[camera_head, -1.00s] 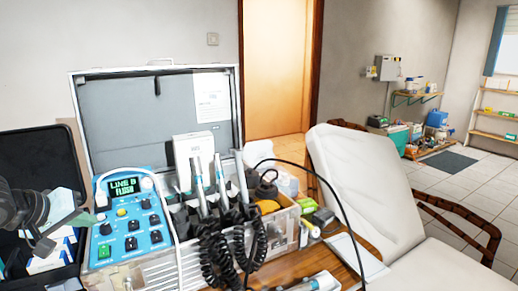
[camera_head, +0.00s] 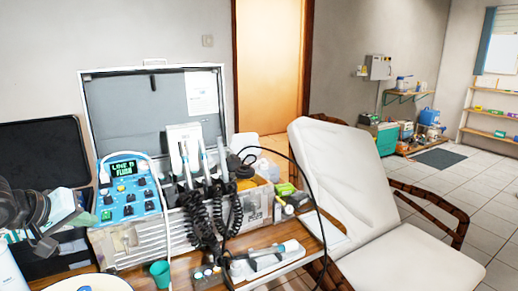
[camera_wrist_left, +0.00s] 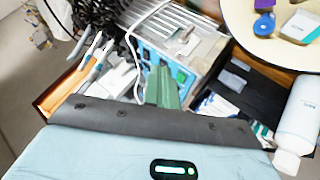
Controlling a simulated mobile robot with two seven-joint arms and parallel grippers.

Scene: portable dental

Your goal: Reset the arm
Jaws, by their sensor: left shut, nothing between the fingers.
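My left gripper (camera_head: 82,219) reaches in from the left edge in the head view, a dark wrist with narrow green fingers. It is shut and empty, above the left end of the table, beside the blue control panel (camera_head: 128,190) of the dental unit. In the left wrist view the closed green fingers (camera_wrist_left: 162,88) point toward that panel (camera_wrist_left: 155,62), with a dark open case (camera_wrist_left: 238,88) to their right. I cannot tell the exact gap to the panel. My right gripper is not in view.
The open dental case (camera_head: 140,105) holds handpieces (camera_head: 205,160) with black coiled cords. A teal cup (camera_head: 160,273) and a handpiece tray (camera_head: 268,260) are at the front. A white bottle (camera_wrist_left: 297,112) stands at right in the wrist view. The white chair (camera_head: 345,160) is at right.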

